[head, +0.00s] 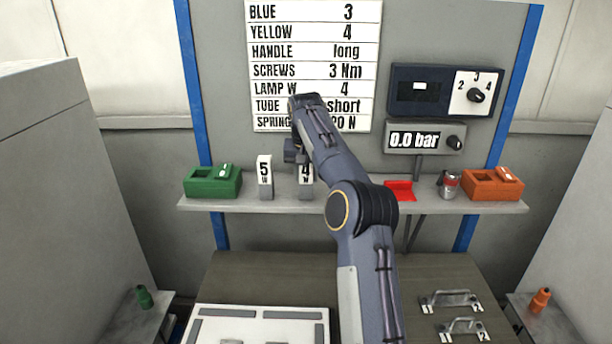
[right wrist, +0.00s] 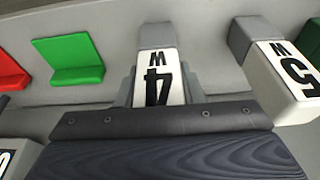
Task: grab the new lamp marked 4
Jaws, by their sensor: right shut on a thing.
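The lamp marked 4 (head: 306,181) stands upright on the grey shelf, partly behind my right arm. My right gripper (head: 299,158) is over its top end. In the right wrist view, which is turned upside down, the lamp (right wrist: 159,77) sits between the grey fingers of my right gripper (right wrist: 160,92), shut on it. The lamp is white-faced with grey ends and a black 4 W. A similar lamp marked 5 (head: 265,177) stands left of it and also shows in the wrist view (right wrist: 289,80). My left gripper is in neither view.
The shelf (head: 235,204) also holds a green box (head: 212,183), a red holder (head: 400,190) and an orange box (head: 492,185). A green holder (right wrist: 70,58) shows in the wrist view. The wall chart (head: 313,50) reads LAMP W 4. A white panel (head: 262,313) lies on the bench below.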

